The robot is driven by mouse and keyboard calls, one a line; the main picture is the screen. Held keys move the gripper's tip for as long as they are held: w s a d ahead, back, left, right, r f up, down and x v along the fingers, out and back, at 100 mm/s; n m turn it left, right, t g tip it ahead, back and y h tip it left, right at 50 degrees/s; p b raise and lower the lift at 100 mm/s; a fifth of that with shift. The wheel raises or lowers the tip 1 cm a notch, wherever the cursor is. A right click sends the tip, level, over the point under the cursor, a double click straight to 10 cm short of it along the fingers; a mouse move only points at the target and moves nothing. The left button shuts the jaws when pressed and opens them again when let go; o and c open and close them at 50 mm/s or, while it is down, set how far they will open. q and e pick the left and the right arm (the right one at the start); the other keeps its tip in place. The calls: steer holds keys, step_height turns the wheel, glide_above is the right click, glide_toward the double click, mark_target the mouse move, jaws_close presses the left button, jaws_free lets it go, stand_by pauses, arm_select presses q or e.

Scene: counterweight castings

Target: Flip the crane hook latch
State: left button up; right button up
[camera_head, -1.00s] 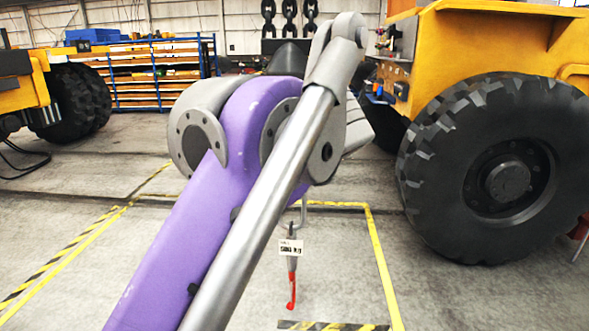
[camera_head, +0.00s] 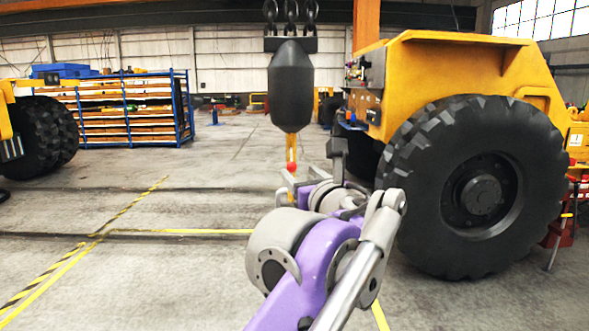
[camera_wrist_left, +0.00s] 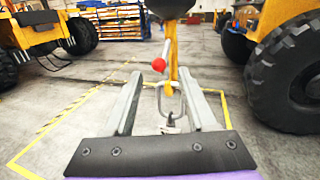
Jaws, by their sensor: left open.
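The crane hook hangs from a black rounded block (camera_head: 291,86) under chains. Its yellow hook (camera_head: 291,148) carries a red ball (camera_head: 292,167), probably the end of the latch lever. In the left wrist view the red ball (camera_wrist_left: 159,65) sits on a thin pale rod beside the yellow hook (camera_wrist_left: 172,68). My left gripper (camera_head: 314,178) is open and empty, just in front of the hook's lower part. In the left wrist view its fingers (camera_wrist_left: 161,76) point at the hook, with the ball between them and seemingly beyond the tips. My right gripper is out of view.
A yellow truck with a large black tyre (camera_head: 482,190) stands close on the right. A metal ring (camera_wrist_left: 170,98) hangs below the hook. A blue rack (camera_head: 128,110) stands at the back left. The floor with yellow tape (camera_head: 190,232) is clear on the left.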

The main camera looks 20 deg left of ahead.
mark_target(293, 168)
arm_select(q)
steer(key=x, duration=0.6)
steer(key=shift+w+a, duration=0.15)
jaws_close()
stand_by(1.3)
